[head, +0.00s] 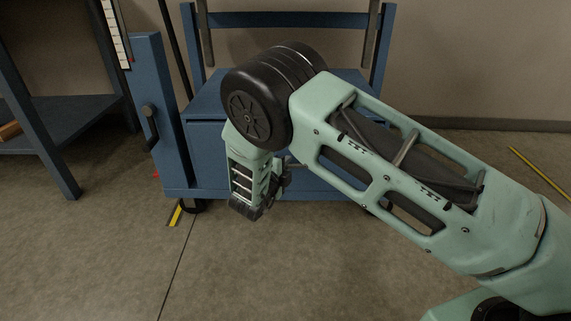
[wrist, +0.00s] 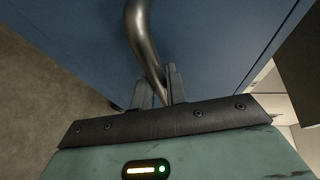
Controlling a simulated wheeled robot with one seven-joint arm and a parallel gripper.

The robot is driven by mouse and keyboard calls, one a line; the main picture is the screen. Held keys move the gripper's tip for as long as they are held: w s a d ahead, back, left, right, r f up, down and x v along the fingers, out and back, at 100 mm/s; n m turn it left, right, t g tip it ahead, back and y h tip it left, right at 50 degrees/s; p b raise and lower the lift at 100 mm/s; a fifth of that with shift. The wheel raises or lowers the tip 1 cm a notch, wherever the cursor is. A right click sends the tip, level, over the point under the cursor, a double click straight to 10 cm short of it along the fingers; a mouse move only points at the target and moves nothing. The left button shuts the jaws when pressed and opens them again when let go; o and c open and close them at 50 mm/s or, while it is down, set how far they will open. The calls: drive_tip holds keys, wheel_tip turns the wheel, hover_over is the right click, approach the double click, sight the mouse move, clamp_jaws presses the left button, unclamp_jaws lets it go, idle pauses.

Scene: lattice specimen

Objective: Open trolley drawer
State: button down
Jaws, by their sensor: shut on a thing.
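The blue trolley (head: 205,150) stands ahead in the head view, with my arm across its front and hiding much of it. In the wrist view a curved metal bar handle (wrist: 143,35) stands off a flat blue front (wrist: 220,45), which I take to be the drawer's. My gripper (wrist: 160,88) is shut on the handle, with one finger on each side of its lower end. In the head view the fingertips and the handle are hidden behind my arm.
A blue upright panel (head: 150,75) with a dark handle (head: 149,122) stands at the trolley's left. A blue table or shelf (head: 70,108) is further left. Yellow floor tape (head: 535,168) lies at the right. The floor (head: 110,260) in front of the trolley is clear.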

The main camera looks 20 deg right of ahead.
drive_tip(key=s+a+p, duration=0.4)
drive_tip(key=s+p, duration=0.1)
drive_tip(key=s, duration=0.9)
drive_tip(key=s+a+p, duration=0.5)
drive_tip(key=s, duration=0.9)
drive_tip(key=shift+s+a, duration=0.15)
drive_tip(key=shift+s, duration=0.15)
drive_tip(key=c, duration=1.4)
unclamp_jaws()
drive_tip(key=p+v, duration=0.5)
drive_tip(key=v, duration=1.2)
drive_tip(key=shift+s+a+p, duration=0.2)
drive_tip(key=shift+p, duration=0.1)
